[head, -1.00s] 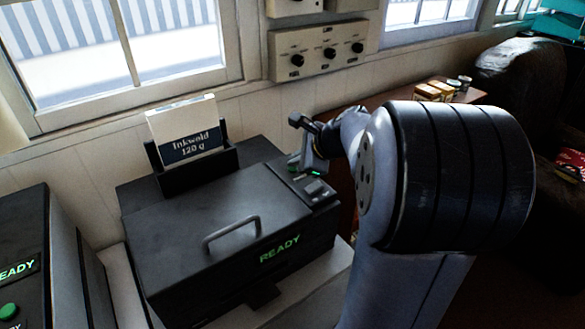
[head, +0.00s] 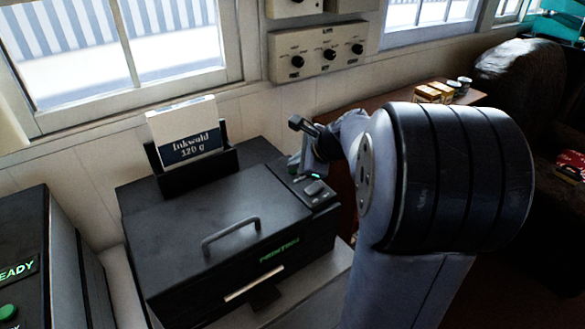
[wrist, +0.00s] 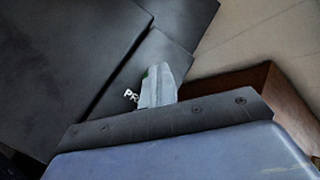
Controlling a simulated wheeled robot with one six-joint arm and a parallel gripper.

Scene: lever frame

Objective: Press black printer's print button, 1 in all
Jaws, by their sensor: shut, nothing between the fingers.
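The black printer (head: 190,225) stands below the window, with a handle on its lid. Its front now shows green text that reads as "PRINTING" (head: 279,250), and a pale strip of paper (head: 253,284) shows at the front slot below it. The control panel (head: 312,188) is at the printer's right rear. My gripper (head: 296,170) is shut and empty, just at the far end of this panel. In the wrist view my gripper (wrist: 158,84) covers most of the button area; part of a white label beginning "PR" shows beside it. Contact with the button cannot be told.
A paper pack (head: 187,135) stands in the printer's rear tray. Another machine (head: 20,240) showing "READY" with a green button is at left. A knob panel (head: 320,50) is on the wall. A brown table (head: 400,105) with small tins is behind my arm.

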